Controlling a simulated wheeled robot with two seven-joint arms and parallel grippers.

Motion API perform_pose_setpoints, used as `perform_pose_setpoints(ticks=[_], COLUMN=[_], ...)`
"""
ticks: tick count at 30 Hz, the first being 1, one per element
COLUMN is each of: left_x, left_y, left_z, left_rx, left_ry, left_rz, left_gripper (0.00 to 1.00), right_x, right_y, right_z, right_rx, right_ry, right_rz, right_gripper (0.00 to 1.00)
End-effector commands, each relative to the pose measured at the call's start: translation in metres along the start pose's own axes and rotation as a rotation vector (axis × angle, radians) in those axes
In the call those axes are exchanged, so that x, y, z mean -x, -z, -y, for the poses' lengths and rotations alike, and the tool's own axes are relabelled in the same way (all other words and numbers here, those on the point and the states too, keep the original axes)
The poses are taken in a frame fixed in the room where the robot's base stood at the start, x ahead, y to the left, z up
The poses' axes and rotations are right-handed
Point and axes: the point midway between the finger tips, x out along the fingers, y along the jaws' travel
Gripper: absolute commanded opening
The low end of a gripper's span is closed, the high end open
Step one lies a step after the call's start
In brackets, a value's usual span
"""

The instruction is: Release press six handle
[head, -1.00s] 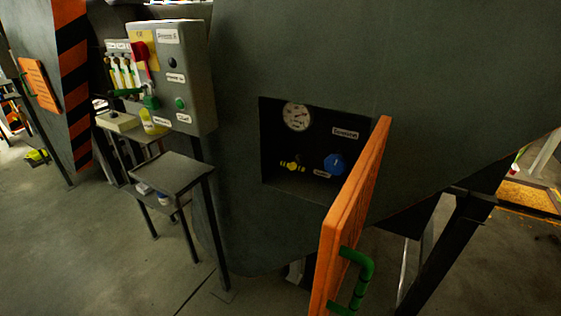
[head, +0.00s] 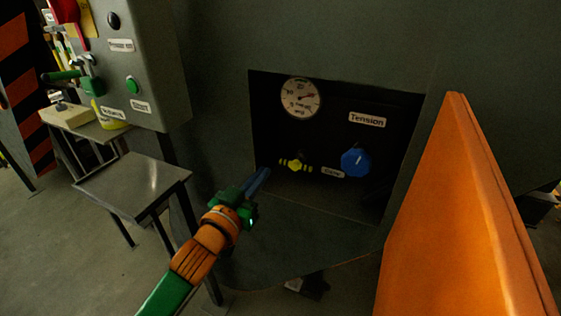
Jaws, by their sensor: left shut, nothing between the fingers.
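The press (head: 300,40) is a large dark grey body with an open square recess. Its orange door (head: 455,215) stands swung open at the right; the green handle on it is outside the picture. In the recess are a round gauge (head: 300,98), a blue knob (head: 355,161) labelled Tension above, and a small yellow-and-black handle (head: 295,163). My left gripper (head: 262,174) is shut and empty at the recess's lower left edge, apart from the door. My right gripper is not in view.
A grey control box (head: 150,70) with a green button (head: 133,85) hangs at the left. Below it stands a small metal table (head: 130,185). The orange door blocks the right side. Concrete floor (head: 60,260) is free at the lower left.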

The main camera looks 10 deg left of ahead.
Motion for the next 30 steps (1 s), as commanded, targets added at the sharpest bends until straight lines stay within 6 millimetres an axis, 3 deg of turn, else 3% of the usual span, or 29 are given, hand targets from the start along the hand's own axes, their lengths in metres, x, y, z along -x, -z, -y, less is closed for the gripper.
perform_pose_setpoints(ticks=[5,18,24,30], left_x=[-0.013,-0.103,-0.108,-0.11], left_y=[0.0,-0.004,-0.034,-0.04], left_z=[0.001,0.0,0.0,0.0], left_rx=[0.001,0.0,0.001,0.0], left_ry=[0.002,0.0,0.001,0.0], left_rz=[0.001,0.002,0.002,0.001], left_gripper=[0.0,0.0,0.0,0.0], right_x=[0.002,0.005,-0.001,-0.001], right_y=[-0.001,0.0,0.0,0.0], right_z=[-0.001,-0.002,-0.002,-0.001], right_rx=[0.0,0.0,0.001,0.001], right_ry=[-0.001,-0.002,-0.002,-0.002], right_rz=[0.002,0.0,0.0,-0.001], right_gripper=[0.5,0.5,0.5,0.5])
